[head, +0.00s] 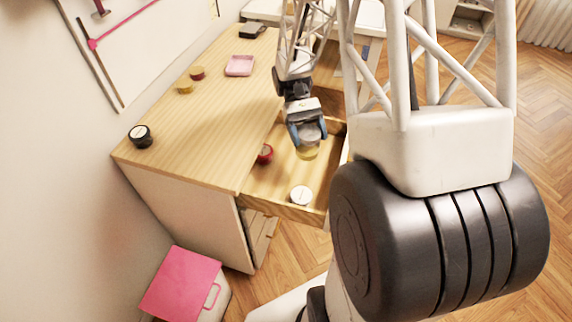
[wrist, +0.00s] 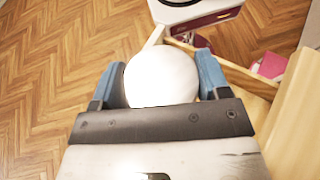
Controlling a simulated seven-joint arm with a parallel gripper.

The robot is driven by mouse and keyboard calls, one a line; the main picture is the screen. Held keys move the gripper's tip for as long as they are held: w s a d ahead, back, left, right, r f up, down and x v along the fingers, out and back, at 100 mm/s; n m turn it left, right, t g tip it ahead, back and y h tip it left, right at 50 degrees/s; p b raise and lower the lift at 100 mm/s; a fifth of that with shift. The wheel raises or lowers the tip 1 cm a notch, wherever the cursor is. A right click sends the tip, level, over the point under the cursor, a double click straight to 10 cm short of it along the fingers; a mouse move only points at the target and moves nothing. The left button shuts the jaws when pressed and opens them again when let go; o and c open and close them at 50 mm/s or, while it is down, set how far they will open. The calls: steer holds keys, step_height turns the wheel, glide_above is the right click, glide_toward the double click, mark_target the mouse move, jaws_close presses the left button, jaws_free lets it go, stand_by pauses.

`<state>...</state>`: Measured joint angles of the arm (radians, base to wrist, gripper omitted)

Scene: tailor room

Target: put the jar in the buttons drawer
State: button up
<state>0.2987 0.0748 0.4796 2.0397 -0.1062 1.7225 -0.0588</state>
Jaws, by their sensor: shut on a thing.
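My gripper (head: 308,133) has blue fingers shut on a jar (head: 307,153) with a pale round lid and a yellowish body. In the wrist view my gripper (wrist: 158,85) has the jar's white lid (wrist: 162,76) between its fingers; the lid hides the jar's body. An open drawer (head: 284,207) sticks out from the wooden table, and the held jar appears over its inside. I cannot tell its exact height. I see no label naming the drawer. A red jar (head: 265,153) and a white-lidded jar (head: 300,195) are in the drawer.
The wooden table (head: 200,125) carries a black jar (head: 141,136), a yellow jar (head: 184,86), a dark red jar (head: 197,73), a pink tray (head: 239,65) and a black box (head: 252,31). A pink-lidded bin (head: 181,283) stands on the floor.

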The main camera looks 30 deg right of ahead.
steer(key=w+d+r+n+t+h, duration=0.3)
steer(key=d+n+t+h, duration=0.1)
steer(key=d+n+h, duration=0.7)
steer(key=w+d+r+n+t+h, duration=0.3)
steer(key=w+r+n+t+h, duration=0.25)
steer(key=w+n+t, duration=0.6)
step_height(320, 180, down, 14)
steer(key=s+t, duration=0.1)
steer(key=shift+d+n+t+y, duration=0.2)
steer(key=shift+n+t+y, duration=0.15)
steer(key=shift+n+y, duration=0.1)
steer(key=shift+s, duration=0.1)
step_height(320, 180, down, 6)
steer(key=shift+f, duration=0.1)
steer(key=shift+f, duration=1.85)
steer(key=shift+f, duration=0.1)
